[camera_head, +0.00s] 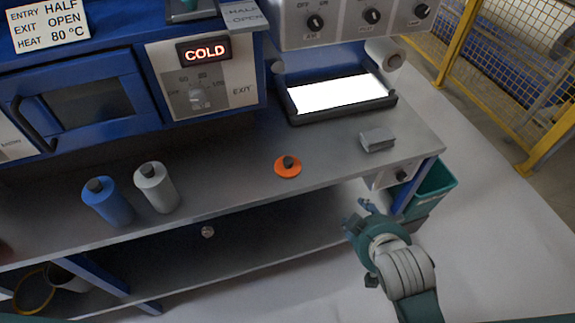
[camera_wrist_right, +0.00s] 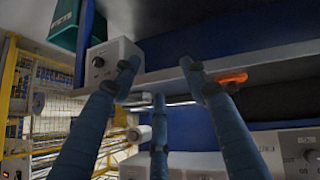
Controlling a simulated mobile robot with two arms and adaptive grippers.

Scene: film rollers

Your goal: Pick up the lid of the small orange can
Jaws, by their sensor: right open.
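The orange lid (camera_head: 288,167) is a round disc with a dark knob on top, on the grey counter right of the middle in the head view. I cannot tell whether a can body is under it. In the right wrist view the orange thing (camera_wrist_right: 233,77) shows edge-on, partly behind a finger. My right gripper (camera_head: 358,212) is open and empty, in front of the counter's front edge, to the right of the orange lid and apart from it. Its spread blue fingers (camera_wrist_right: 159,78) show in the right wrist view. My left gripper is not in view.
A blue bottle (camera_head: 106,203) and a grey bottle (camera_head: 157,187) stand left of the lid. A teal bin (camera_head: 436,186) stands at the counter's right end.

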